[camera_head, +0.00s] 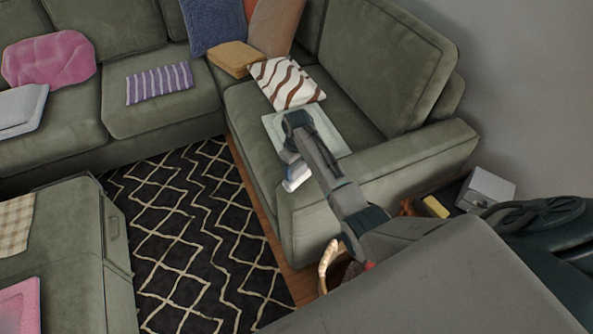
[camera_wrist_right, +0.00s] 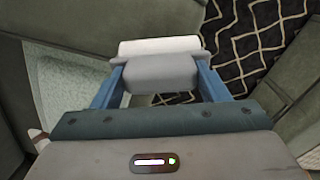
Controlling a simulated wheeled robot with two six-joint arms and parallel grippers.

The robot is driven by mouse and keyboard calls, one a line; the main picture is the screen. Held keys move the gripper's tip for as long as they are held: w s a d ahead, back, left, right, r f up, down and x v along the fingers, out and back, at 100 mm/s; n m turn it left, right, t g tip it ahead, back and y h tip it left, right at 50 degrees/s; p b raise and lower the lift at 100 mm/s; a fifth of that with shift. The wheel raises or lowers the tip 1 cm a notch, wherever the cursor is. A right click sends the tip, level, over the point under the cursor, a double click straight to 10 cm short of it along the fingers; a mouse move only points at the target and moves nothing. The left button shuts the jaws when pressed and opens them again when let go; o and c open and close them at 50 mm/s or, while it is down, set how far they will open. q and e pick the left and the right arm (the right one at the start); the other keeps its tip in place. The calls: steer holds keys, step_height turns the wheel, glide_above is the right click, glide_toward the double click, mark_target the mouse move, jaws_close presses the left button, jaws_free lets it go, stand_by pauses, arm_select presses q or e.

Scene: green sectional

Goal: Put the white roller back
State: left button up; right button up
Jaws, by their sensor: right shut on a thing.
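The white roller (camera_head: 296,176) is held at the front edge of the sofa's right seat, over the gap beside the patterned rug. My right gripper (camera_head: 291,158) is shut on it, reaching in from the lower right. In the right wrist view the white roller (camera_wrist_right: 160,46) lies crosswise beyond a grey part (camera_wrist_right: 160,72), which sits between the blue fingers of my right gripper (camera_wrist_right: 160,82). Whether the grey part belongs to the roller I cannot tell for sure. My left gripper is not in view.
A pale green cloth (camera_head: 330,137) lies on the seat beside my right gripper, with a brown-and-white striped cloth (camera_head: 287,84) behind it. A sofa armrest (camera_head: 400,160) stands to the right. A basket (camera_head: 328,265) and a grey box (camera_head: 486,188) are near the floor.

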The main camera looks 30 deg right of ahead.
steer(key=shift+a+f, duration=0.15)
steer(key=shift+f, duration=1.15)
steer(key=shift+s+f, duration=0.1)
steer(key=o, duration=0.9)
steer(key=shift+f, duration=0.1)
steer(key=shift+o, duration=0.2)
step_height(320, 180, up, 12)
steer(key=shift+r+b, duration=0.2)
steer(key=shift+b, duration=0.25)
